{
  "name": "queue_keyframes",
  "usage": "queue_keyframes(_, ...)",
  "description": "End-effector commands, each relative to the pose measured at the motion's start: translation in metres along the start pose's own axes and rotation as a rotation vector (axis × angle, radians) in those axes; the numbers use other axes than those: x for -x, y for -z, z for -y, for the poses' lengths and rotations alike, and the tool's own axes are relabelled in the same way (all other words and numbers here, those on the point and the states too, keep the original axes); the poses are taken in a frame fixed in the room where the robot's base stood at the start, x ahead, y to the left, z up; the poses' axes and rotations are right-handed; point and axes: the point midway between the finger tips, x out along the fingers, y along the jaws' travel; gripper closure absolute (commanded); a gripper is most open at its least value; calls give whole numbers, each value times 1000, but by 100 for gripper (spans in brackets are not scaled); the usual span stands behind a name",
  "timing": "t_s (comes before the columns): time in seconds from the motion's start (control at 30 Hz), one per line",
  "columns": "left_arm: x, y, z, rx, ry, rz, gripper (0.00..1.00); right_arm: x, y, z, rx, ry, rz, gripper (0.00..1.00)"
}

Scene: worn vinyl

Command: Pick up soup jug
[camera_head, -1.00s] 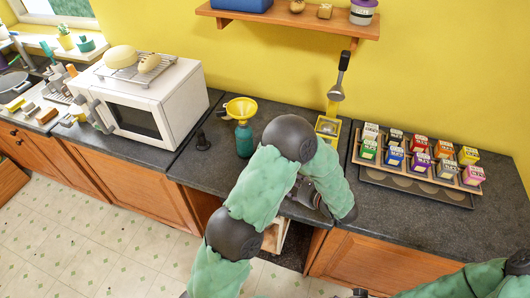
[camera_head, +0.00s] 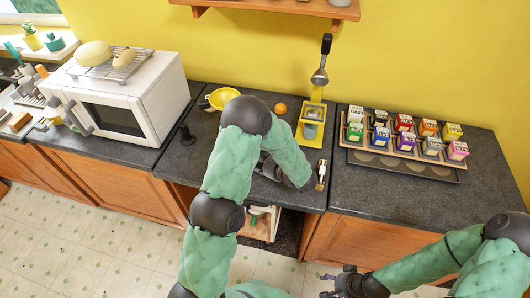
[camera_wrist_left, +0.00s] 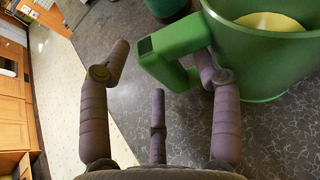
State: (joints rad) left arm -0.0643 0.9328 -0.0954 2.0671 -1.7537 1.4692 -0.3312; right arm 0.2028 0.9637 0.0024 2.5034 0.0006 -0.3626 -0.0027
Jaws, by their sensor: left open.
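The green soup jug (camera_wrist_left: 265,60) fills the right of the left wrist view, with pale yellow contents and a handle (camera_wrist_left: 172,55) facing my fingers. In the head view my left arm hides it. My left gripper (camera_wrist_left: 160,68) is open, and its right finger is at the handle, overlapping its right part. I cannot tell whether it touches. In the head view my left gripper (camera_head: 267,170) is low over the dark counter. My right gripper (camera_head: 341,284) is at the bottom, away from the counter, and its jaws are unclear.
A white microwave (camera_head: 125,100) stands left. A yellow funnel (camera_head: 224,97), an orange (camera_head: 281,107) and a yellow stand (camera_head: 312,132) are behind my left arm. A tray of small boxes (camera_head: 400,150) is right. The front right counter is clear.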

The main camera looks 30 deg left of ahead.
Motion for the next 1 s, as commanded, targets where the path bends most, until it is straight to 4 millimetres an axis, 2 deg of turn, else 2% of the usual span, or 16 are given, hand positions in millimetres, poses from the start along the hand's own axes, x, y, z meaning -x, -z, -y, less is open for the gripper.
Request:
queue_keyframes(0.13, -14, 0, 0, 1, -1, 1, 37, -1, 0, 0, 0, 0, 0, 35)
queue_keyframes(0.4, -16, 0, 0, 0, 1, 1, 37, -1, 0, 0, 0, 0, 0, 35)
queue_keyframes(0.6, -16, 0, 0, 1, 0, 1, 93, -1, 0, 0, 0, 0, 0, 35)
queue_keyframes(0.63, -16, 0, 0, 1, 0, 1, 100, -1, 0, 0, 0, 0, 0, 35)
queue_keyframes(1.0, -15, -2, 1, 3, 1, 2, 100, 0, 0, 0, 0, 0, 0, 35)
